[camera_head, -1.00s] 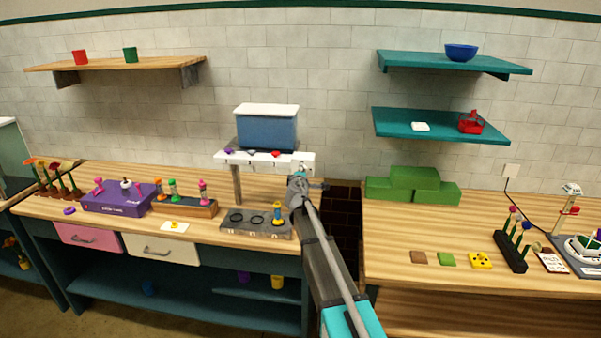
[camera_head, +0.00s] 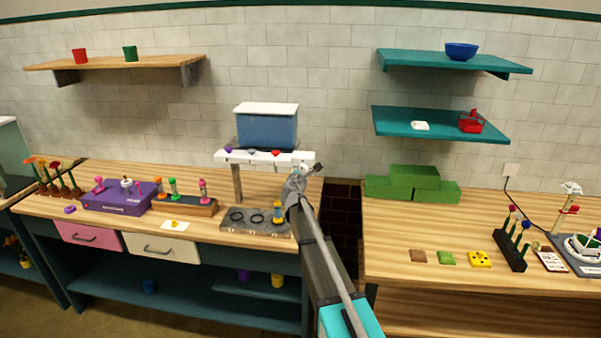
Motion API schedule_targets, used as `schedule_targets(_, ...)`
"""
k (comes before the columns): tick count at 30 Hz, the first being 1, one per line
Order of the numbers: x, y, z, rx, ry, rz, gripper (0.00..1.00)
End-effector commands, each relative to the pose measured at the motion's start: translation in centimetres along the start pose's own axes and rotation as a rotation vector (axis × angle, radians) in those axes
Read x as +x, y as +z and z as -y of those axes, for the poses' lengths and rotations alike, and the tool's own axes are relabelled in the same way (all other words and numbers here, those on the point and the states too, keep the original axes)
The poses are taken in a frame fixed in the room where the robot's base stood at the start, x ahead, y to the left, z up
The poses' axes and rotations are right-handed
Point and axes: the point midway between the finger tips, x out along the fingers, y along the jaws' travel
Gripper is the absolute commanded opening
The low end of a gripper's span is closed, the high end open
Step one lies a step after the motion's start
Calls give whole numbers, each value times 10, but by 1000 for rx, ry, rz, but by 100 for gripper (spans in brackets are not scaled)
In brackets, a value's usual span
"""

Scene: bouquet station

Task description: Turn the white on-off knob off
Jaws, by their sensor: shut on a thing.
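A white raised stand (camera_head: 240,157) on a post carries a blue box with a white lid (camera_head: 267,125) at the back of the left worktop. My arm reaches up from the bottom of the view. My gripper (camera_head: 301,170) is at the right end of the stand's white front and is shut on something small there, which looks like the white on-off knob. The knob is mostly hidden by the jaws and wrist, so its angle cannot be told.
A grey tray with rings (camera_head: 240,228) and a yellow-topped piece (camera_head: 278,212) lie left of my arm. A dark gap (camera_head: 343,210) parts the two worktops. Green blocks (camera_head: 412,188) stand right of it. A purple box (camera_head: 118,204) is farther left.

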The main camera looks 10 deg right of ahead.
Motion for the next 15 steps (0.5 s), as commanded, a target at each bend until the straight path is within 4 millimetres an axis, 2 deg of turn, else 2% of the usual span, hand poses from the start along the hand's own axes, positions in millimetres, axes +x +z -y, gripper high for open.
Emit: schedule_targets(15, 1, 0, -1, -48, -1, 2, 4)
